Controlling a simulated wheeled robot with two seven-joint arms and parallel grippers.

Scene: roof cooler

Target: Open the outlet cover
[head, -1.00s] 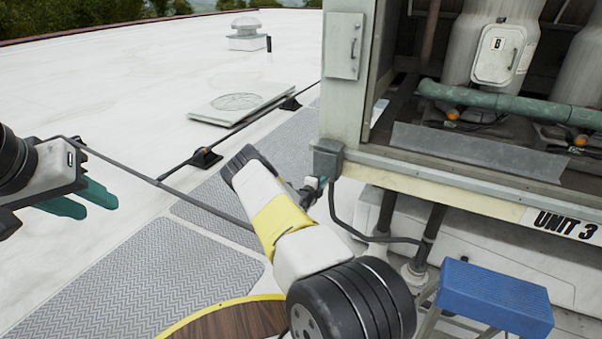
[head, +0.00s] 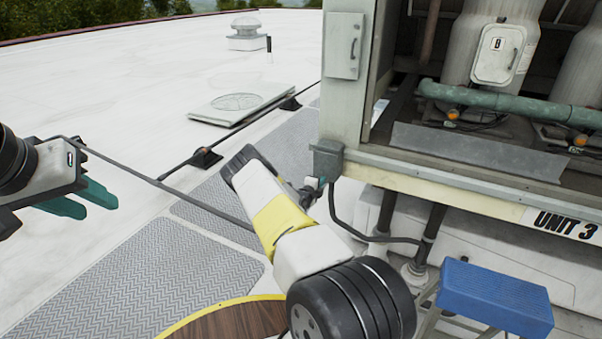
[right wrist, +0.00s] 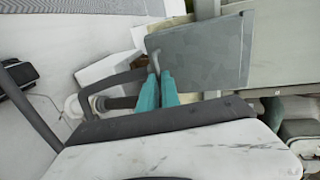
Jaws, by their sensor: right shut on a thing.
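The outlet cover is on a small grey box (head: 327,160) at the lower left corner of the cooler cabinet. In the right wrist view the cover (right wrist: 208,52) is a flat grey plate, with a small light handle (right wrist: 153,52) at its left edge. My right gripper (head: 318,186) is below the box in the head view, mostly hidden behind my arm. In the right wrist view its teal fingers (right wrist: 159,82) are closed together at the handle and seem to grip its end. My left gripper (head: 83,200) is open and empty at the far left, well away from the box.
A dark cable (head: 337,212) hangs from below the box toward pipes under the cabinet. A blue step stool (head: 495,295) stands at the lower right. A flat roof hatch (head: 240,102) and a cable line lie behind. Open white roof is to the left.

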